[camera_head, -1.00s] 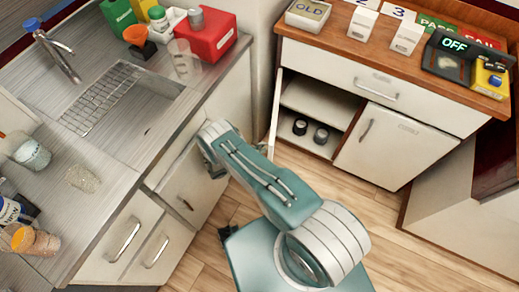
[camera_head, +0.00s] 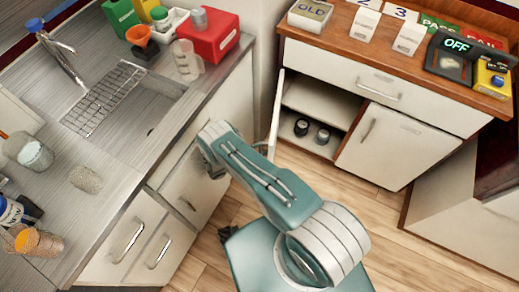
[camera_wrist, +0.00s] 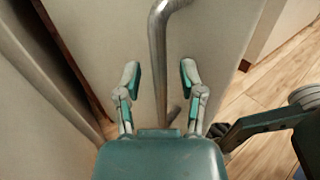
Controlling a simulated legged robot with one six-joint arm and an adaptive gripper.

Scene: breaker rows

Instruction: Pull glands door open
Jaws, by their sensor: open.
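The cabinet's left door (camera_head: 274,118) stands open, seen nearly edge-on in the head view. Two dark round pieces (camera_head: 311,132), perhaps the glands, sit on the floor of the open compartment. In the wrist view, a metal bar handle (camera_wrist: 158,50) runs down a pale door panel (camera_wrist: 215,50). My gripper (camera_wrist: 159,76) is open, with one finger on each side of the bar and a gap to both. The pictures do not settle whether this panel is that same open door.
A closed door (camera_head: 397,145) and a wide drawer (camera_head: 375,85) adjoin the open compartment. A sink counter (camera_head: 120,180) with bottles, cups and a red can (camera_head: 208,35) stands at left. Bare wood floor (camera_head: 385,225) lies right of my arm.

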